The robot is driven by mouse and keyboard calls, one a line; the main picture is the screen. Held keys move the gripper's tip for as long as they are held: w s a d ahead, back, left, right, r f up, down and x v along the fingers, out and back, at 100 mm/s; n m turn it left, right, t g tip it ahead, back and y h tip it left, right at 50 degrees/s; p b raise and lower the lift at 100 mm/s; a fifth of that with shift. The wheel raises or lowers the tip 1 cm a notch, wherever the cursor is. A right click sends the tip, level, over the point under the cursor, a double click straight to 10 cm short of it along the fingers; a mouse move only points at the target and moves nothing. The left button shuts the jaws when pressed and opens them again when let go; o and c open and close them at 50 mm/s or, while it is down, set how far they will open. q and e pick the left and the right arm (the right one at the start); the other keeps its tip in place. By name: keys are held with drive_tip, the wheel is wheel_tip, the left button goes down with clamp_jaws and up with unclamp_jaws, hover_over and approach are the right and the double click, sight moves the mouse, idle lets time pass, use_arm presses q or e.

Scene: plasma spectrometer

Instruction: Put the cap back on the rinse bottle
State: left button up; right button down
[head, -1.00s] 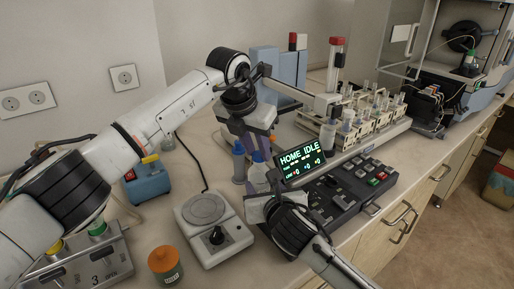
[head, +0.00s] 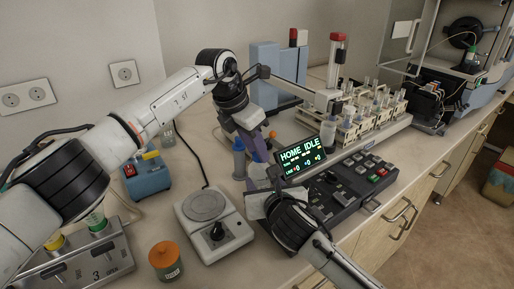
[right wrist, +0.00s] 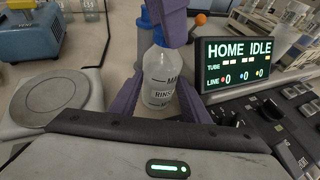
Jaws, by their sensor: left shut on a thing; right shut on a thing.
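The rinse bottle (right wrist: 160,88), translucent white with a RINSE label, stands upright between the purple fingers of my right gripper (right wrist: 158,98), which is shut on it. In the head view the bottle (head: 257,172) is partly hidden by both grippers. My left gripper (head: 258,150) points down from above, its purple fingers right over the bottle's top; they also show at the top of the right wrist view (right wrist: 170,22). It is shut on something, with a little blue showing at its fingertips. The cap is mostly hidden, and I cannot tell whether it touches the bottle's neck.
A second bottle with a blue top (head: 238,160) stands close to the left. A control panel with a lit screen (head: 302,157) is close to the right. A hotplate (head: 213,220) and an orange-lidded jar (head: 165,260) stand in front. A tube rack (head: 360,115) is behind.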

use_arm(q)
drive_tip(key=m, duration=0.3)
drive_tip(key=shift+w+a+g+h, duration=0.1)
drive_tip(key=shift+w+g+h, duration=0.05)
drive_tip(key=shift+g+h, duration=0.2)
drive_tip(key=o, duration=1)
drive_tip(key=shift+r, duration=0.1)
drive_tip(key=shift+r, duration=2.2)
